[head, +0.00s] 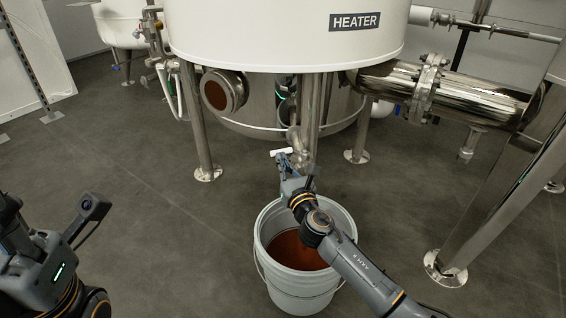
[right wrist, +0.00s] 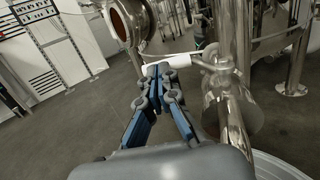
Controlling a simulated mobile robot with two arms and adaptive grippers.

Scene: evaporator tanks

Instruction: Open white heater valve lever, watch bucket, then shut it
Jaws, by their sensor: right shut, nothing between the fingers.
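The white heater valve lever (head: 281,151) sticks out leftward from the steel valve under the white HEATER tank (head: 285,30). In the right wrist view the lever (right wrist: 179,61) lies just beyond the fingertips. My right gripper (head: 284,163) is shut and empty, close to the lever; its fingers (right wrist: 158,72) meet at the tips. I cannot tell whether they touch the lever. The white bucket (head: 258,258) stands on the floor below, with reddish-brown liquid (head: 290,250) inside. My right arm covers part of it. My left wrist is at the lower left; its fingers do not show.
Steel tank legs (head: 198,125) stand around the valve. A round flanged port (head: 222,91) is to the left. A thick steel pipe (head: 390,80) and a slanted steel post (head: 505,185) are on the right. The floor left of the bucket is clear.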

